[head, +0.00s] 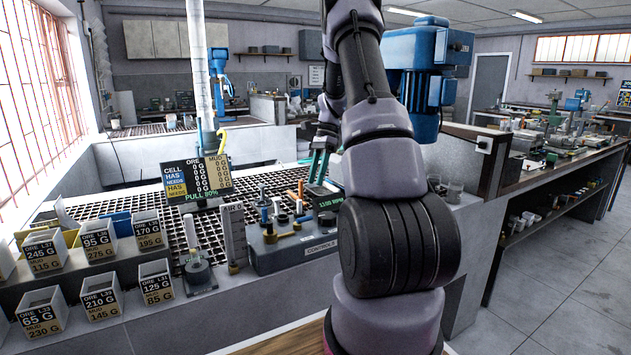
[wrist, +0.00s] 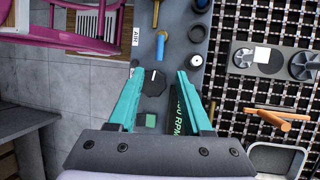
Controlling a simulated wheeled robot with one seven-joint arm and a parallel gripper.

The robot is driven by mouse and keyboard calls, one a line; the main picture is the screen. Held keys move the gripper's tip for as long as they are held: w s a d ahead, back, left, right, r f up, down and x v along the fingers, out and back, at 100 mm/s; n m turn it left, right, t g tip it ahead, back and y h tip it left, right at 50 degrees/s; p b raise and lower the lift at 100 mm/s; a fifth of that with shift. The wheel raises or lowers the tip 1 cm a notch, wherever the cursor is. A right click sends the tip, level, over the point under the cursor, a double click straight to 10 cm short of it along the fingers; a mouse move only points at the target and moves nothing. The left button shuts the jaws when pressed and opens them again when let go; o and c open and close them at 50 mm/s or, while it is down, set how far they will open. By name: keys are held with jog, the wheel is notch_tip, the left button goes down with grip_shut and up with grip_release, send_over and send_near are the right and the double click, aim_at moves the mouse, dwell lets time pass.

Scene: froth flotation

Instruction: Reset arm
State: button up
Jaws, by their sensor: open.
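My gripper (head: 318,168) has teal fingers and shows beyond my raised arm in the head view, above the bench by the control box (head: 290,257). In the wrist view my gripper (wrist: 160,74) is open, with nothing held between the fingers. Below the gap lies the grey control panel (wrist: 178,45) with a dark octagonal knob (wrist: 153,83) and a small green square (wrist: 151,120). The right finger covers part of a panel reading in RPM. My arm hides part of the bench in the head view.
A display sign (head: 197,178) reads "PULL 80%". Several labelled ore and mud boxes (head: 102,295) line the left front. A dark grating (head: 270,182) spans the bench. A blue machine (head: 425,75) stands behind my arm. The floor (head: 560,290) at right is clear.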

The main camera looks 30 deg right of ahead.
dwell(0.3)
jog(key=s+a+r+n+t+h, duration=0.1)
jog(key=s+a+r+n, duration=0.1)
jog(key=s+a+r, duration=0.3)
jog(key=s+a+r+n+t, duration=0.1)
jog(key=a+r+n+t, duration=0.1)
jog(key=r, duration=0.4)
jog(key=s+a+r+n+t+h, duration=0.1)
jog(key=s+a+r+n, duration=0.1)
jog(key=s+a+r, duration=0.3)
jog(key=s+a+r+n+t, duration=0.2)
jog(key=s+a+r+n, duration=0.1)
jog(key=s, duration=0.4)
jog(key=s+a+r+n+t, duration=0.3)
jog(key=s+a+n, duration=0.1)
jog(key=s, duration=0.3)
jog(key=shift+a+n+t, duration=0.15)
jog(key=shift+n+t, duration=0.15)
jog(key=shift+n, duration=0.1)
